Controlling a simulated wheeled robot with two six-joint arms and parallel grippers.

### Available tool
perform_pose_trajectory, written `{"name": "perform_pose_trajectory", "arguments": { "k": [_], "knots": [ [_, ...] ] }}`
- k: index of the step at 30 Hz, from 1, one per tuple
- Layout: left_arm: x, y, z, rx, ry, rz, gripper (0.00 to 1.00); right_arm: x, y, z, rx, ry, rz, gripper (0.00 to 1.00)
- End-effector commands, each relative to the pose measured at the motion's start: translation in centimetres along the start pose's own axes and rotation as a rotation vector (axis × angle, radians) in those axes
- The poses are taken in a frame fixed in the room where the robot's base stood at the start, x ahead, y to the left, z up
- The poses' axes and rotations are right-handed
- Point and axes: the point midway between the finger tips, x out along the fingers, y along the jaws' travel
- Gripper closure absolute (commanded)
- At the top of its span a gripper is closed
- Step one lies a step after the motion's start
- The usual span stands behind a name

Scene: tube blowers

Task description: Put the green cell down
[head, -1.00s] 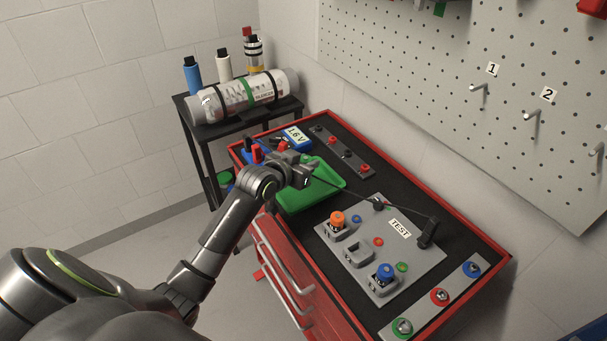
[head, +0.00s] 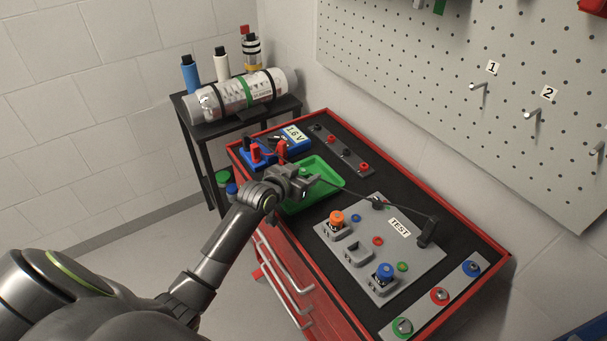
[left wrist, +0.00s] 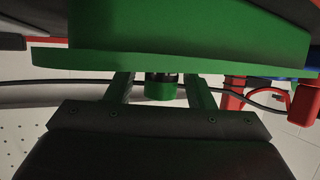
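The green cell (left wrist: 163,90) shows in the left wrist view between my left gripper's fingers (left wrist: 160,86), its green cap clear and its dark lower part cut off by the rim of the green tray (left wrist: 170,60). A gap shows between one finger and the cell, so the gripper looks open around it; the fingertips are hidden behind the rim. In the head view my left gripper (head: 303,186) is low over the green tray (head: 326,175). I cannot make out the cell there. My right gripper is not in view.
The grey test board (head: 418,255) holds an orange-capped cell (head: 336,218) and a blue-capped cell (head: 385,272), with an empty holder between them. A cabled probe (head: 427,234) stands on it.

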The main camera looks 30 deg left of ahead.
Motion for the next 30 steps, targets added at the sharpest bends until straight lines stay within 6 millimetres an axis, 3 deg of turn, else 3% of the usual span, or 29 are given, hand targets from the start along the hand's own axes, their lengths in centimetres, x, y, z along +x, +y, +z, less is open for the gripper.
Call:
{"name": "perform_pose_trajectory", "arguments": {
  "k": [11, 30],
  "knots": [
    [-0.8, 0.0, -0.2, 0.000, 0.001, 0.000, 0.52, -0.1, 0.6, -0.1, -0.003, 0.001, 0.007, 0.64],
    [-10.9, -0.1, -0.2, 0.003, 0.000, -0.001, 0.52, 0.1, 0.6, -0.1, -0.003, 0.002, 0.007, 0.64]
  ]
}}
